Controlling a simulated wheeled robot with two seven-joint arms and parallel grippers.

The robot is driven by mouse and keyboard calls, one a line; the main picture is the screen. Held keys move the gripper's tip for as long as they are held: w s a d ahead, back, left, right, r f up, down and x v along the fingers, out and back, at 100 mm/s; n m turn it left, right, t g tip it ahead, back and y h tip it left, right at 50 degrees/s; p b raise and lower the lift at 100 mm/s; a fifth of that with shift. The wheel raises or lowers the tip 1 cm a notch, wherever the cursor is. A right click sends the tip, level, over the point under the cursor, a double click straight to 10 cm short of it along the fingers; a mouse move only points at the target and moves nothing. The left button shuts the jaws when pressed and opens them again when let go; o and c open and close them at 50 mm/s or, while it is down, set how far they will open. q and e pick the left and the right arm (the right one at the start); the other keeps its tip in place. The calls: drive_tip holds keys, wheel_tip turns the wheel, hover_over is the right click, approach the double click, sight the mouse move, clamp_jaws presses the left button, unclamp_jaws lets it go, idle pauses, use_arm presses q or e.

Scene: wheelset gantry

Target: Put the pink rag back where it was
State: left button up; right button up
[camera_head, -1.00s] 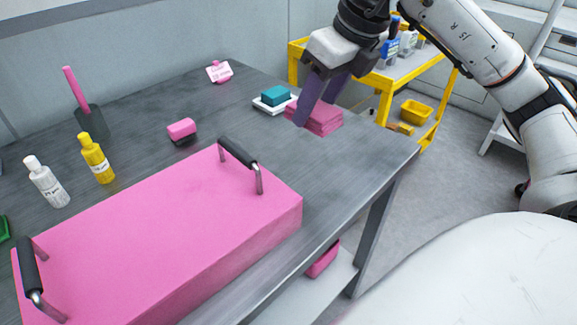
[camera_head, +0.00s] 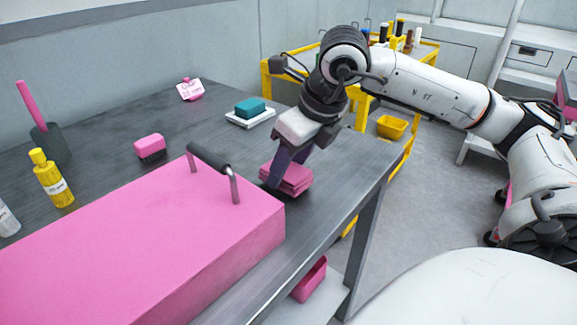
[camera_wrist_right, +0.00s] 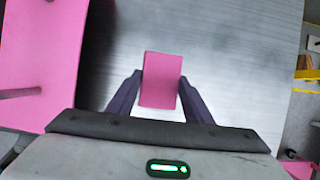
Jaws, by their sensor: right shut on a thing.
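The pink rag (camera_head: 294,175), a folded stack, is at the right end of the grey table, beside the large pink case. My right gripper (camera_head: 276,178) is shut on the rag, its dark fingers pointing down. In the right wrist view the rag (camera_wrist_right: 162,82) sits between the two fingers, with grey tabletop behind it. I cannot tell whether the rag touches the tabletop or hangs just above it. My left gripper is not in view.
A white tray with a teal sponge (camera_head: 250,106), a pink brush (camera_head: 150,146) and a pink tagged item (camera_head: 191,89) stand behind. A yellow cart (camera_head: 275,90) is beyond. The table's right edge is close.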

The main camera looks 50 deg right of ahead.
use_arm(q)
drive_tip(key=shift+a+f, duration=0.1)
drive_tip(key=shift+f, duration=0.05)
use_arm(e)
drive_tip(key=shift+f, duration=0.4)
drive_tip(key=shift+f, duration=0.15)
drive_tip(key=o, duration=1)
drive_tip(key=shift+r, duration=0.3)
use_arm(q)
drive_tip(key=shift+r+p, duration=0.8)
drive_tip(key=shift+p, duration=0.4)
use_arm(e)
drive_tip(key=shift+v, duration=5.85)
